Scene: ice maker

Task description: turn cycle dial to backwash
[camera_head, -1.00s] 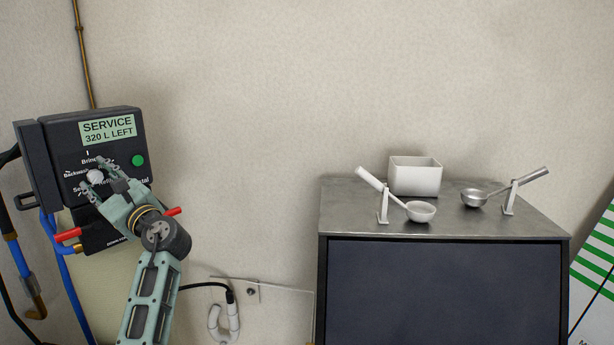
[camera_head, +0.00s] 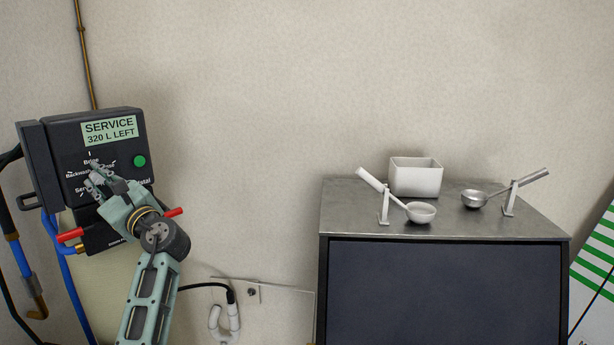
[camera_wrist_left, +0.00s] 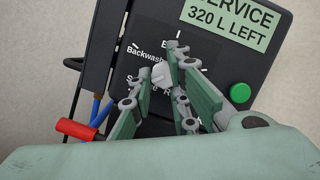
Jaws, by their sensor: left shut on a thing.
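The black control head (camera_head: 62,140) is on the left, with a green display (camera_head: 109,130) reading "SERVICE 320 L LEFT". Its pale cycle dial (camera_wrist_left: 162,75) sits between my left gripper's fingers in the left wrist view, and the fingers mostly hide it in the head view. My left gripper (camera_head: 98,181) is shut on the dial. The "Backwash" label (camera_wrist_left: 145,56) lies to the upper left of the dial in the wrist view. "Service" is partly covered by the fingers. I cannot tell exactly which label the dial points to. My right gripper is not in view.
A green button (camera_head: 140,161) is right of the dial. Red valve handles (camera_head: 71,235) and blue hoses (camera_head: 62,275) are below the head. A steel-topped cabinet (camera_head: 345,215) with a white bin (camera_head: 416,178) and two scoops stands to the right.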

